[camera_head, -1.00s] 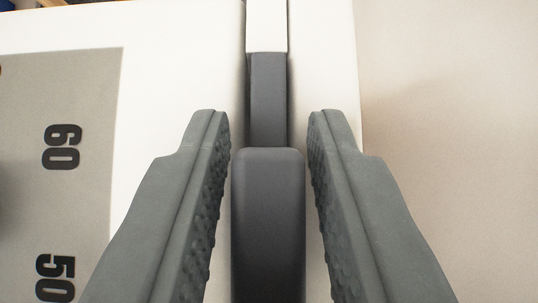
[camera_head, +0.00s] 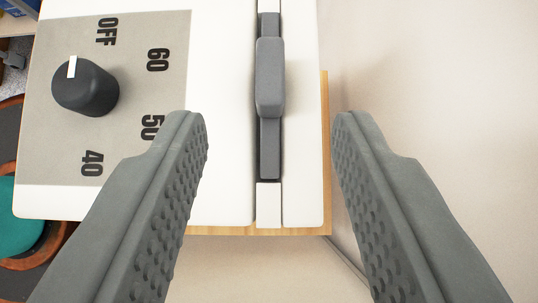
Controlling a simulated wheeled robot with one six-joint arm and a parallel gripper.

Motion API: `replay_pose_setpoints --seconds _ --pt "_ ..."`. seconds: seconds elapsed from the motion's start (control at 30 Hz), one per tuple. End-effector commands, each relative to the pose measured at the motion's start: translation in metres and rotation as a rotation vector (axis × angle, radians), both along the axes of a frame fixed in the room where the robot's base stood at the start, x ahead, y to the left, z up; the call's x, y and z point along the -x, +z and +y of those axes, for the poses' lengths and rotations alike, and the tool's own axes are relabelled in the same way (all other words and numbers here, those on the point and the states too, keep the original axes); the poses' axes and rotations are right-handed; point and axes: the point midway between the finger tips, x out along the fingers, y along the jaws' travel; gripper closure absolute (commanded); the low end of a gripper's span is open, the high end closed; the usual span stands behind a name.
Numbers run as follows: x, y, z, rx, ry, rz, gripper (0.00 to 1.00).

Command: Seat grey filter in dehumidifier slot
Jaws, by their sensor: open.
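The grey filter (camera_head: 269,150) sits in the slot (camera_head: 268,203) of the white dehumidifier (camera_head: 225,150). Its dark grey handle (camera_head: 270,75) stands up from the filter's top edge, and the filter's lower part is hidden inside the body. My gripper (camera_head: 270,118) is open and empty, its two ridged fingers wide apart on either side of the slot line. The handle lies between and beyond the fingertips, and neither finger touches it.
A dial (camera_head: 86,88) on a grey panel marked OFF, 60, 50 and 40 is at the left. The dehumidifier stands on a wooden surface (camera_head: 290,232). A pale wall (camera_head: 430,80) is close on the right. A teal round item (camera_head: 20,215) is at the lower left.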

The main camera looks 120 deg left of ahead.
Motion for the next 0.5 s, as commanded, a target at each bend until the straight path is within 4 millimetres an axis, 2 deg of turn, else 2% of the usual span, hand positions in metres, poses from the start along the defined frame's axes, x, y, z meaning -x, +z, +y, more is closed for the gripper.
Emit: replay_pose_setpoints --seconds 0.2,0.5 --pt "-0.014 0.028 -0.024 0.0 -0.001 -0.003 0.59" --pt "-0.021 0.043 -0.038 -0.001 -0.001 -0.002 0.59"
